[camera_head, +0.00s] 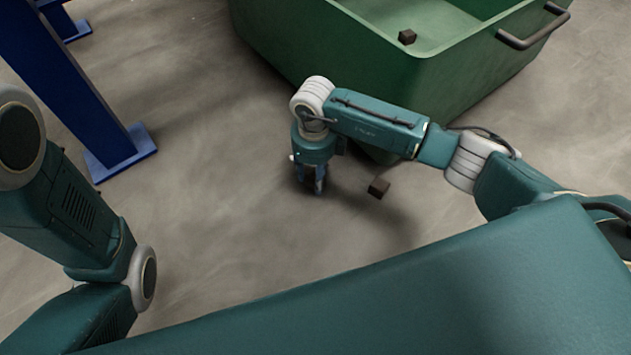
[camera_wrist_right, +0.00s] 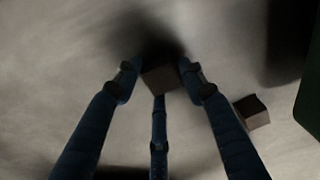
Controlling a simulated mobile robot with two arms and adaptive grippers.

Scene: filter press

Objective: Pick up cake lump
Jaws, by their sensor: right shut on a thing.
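My right gripper (camera_head: 318,186) points down close to the concrete floor. In the right wrist view its fingers (camera_wrist_right: 160,84) are closed around a small dark brown cake lump (camera_wrist_right: 159,79). In the head view this lump (camera_head: 309,176) is mostly hidden by the fingers. A second brown lump (camera_head: 379,187) lies on the floor to the right of the gripper, apart from it; it also shows in the right wrist view (camera_wrist_right: 251,112). A third lump (camera_head: 407,37) lies inside the green bin. My left arm is at the left edge, and its gripper is out of view.
The green bin (camera_head: 300,55) with a grey handle (camera_head: 533,27) stands behind my right arm. Its wall shows at the right edge of the wrist view. A blue post (camera_head: 65,80) with a floor plate stands at the upper left. The floor between post and gripper is clear.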

